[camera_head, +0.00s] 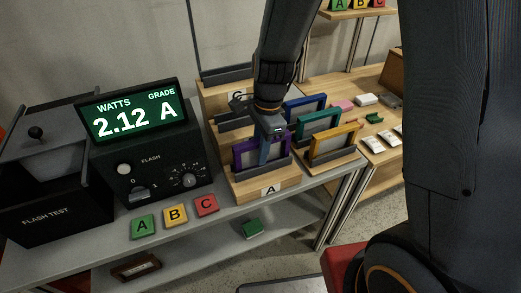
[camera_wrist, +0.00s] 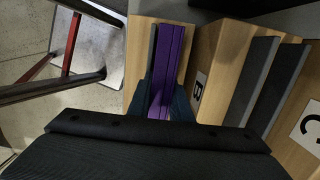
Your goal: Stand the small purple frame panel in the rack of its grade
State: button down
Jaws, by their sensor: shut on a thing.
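The small purple frame panel (camera_head: 240,160) is upright at the front step of the wooden stepped rack, the step labelled A (camera_head: 271,189). My gripper (camera_head: 268,141) is above it, shut on its top edge. In the wrist view the purple panel (camera_wrist: 167,65) lies between my fingers, beside a dark slot wall on the wood. Its lower edge is at the slot; I cannot tell whether it is fully seated. The tester display (camera_head: 134,115) reads 2.12 watts, grade A. The steps labelled B (camera_wrist: 198,87) and C (camera_wrist: 311,125) show empty grey slots.
A second rack close on the right holds blue (camera_head: 305,105), teal (camera_head: 318,122) and orange (camera_head: 334,143) frames. Lettered green, yellow and red blocks (camera_head: 174,215) lie on the grey bench left of the rack. The flash tester (camera_head: 150,165) stands behind them.

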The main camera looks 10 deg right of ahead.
jog(key=shift+f, duration=0.15)
jog(key=c, duration=1.6)
grip_release()
jog(key=r, duration=0.4)
jog(key=d+r+b, duration=0.1)
jog(key=r, duration=0.3)
jog(key=r+b, duration=0.1)
jog(key=r, duration=0.3)
jog(key=shift+w+d, duration=0.2)
jog(key=shift+s+d, duration=0.1)
jog(key=shift+d, duration=0.1)
jog(key=s+d+f+n, duration=0.1)
jog(key=s+d+n, duration=0.1)
jog(key=n, duration=0.3)
jog(key=s+d+f+n+t+h, duration=0.1)
jog(key=s+d+f+n, duration=0.1)
jog(key=d+n, duration=0.3)
jog(key=s+d+f+n, duration=0.2)
jog(key=s+d+n, duration=0.1)
jog(key=d+n, duration=0.1)
jog(key=shift+s+f+n+t, duration=0.25)
jog(key=shift+s+n+t, duration=0.15)
